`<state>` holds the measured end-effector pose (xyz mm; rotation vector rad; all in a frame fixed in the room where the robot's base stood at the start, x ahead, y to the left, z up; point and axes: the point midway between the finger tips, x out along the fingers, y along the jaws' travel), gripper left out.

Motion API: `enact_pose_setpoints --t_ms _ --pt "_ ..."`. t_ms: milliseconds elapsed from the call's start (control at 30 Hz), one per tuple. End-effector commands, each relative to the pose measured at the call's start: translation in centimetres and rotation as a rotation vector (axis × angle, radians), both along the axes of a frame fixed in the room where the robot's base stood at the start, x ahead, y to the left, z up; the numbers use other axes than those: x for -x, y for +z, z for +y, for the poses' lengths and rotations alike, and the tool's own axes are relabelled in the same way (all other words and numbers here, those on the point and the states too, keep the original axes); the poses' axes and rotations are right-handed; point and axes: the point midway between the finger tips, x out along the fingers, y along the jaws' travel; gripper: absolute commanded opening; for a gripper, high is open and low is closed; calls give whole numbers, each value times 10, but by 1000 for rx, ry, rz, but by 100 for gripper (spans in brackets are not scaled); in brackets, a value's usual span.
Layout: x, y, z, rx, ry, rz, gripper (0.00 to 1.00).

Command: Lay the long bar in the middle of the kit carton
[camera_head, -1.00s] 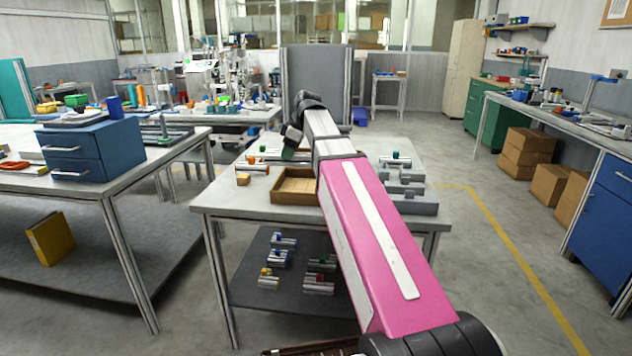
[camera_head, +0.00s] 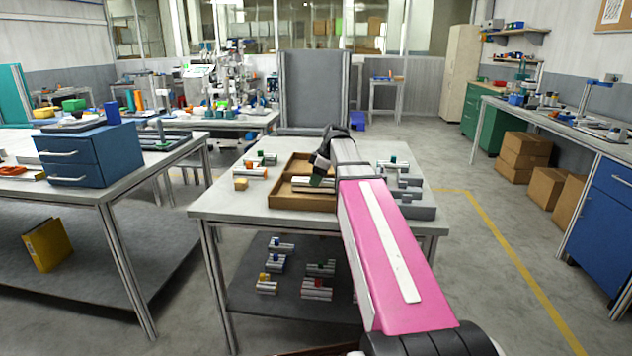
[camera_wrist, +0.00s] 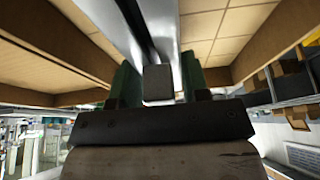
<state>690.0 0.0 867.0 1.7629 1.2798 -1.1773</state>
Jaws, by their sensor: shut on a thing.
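The kit carton (camera_head: 300,203) is a brown, wooden-looking open tray with low walls and dividers on the near table. My gripper (camera_head: 322,180) is down at the carton, its green fingers closed. In the wrist view my gripper (camera_wrist: 157,82) is shut on the long bar (camera_wrist: 158,30), a silver-grey profile with a dark groove. The bar also shows in the head view (camera_head: 300,179), just left of the fingers. Tan compartment floors lie on both sides of it. Whether the bar touches the carton floor is not clear. My arm hides the carton's right part.
Small parts with green (camera_head: 268,157) and orange (camera_head: 256,172) pieces and a wooden block (camera_head: 240,184) lie left of the carton. A grey fixture (camera_head: 418,211) stands to the right. Several profile parts lie on the lower shelf (camera_head: 250,300). The table's front strip is clear.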

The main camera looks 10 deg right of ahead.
Motion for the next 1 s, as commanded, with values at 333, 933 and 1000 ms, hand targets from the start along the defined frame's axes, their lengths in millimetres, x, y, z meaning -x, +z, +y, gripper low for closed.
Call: enact_pose_setpoints --t_ms 333,933,1000 --pt "0 -9 0 0 0 0 11" --pt "0 -7 -1 0 0 0 68" --pt "1 -1 -4 0 0 -1 68"
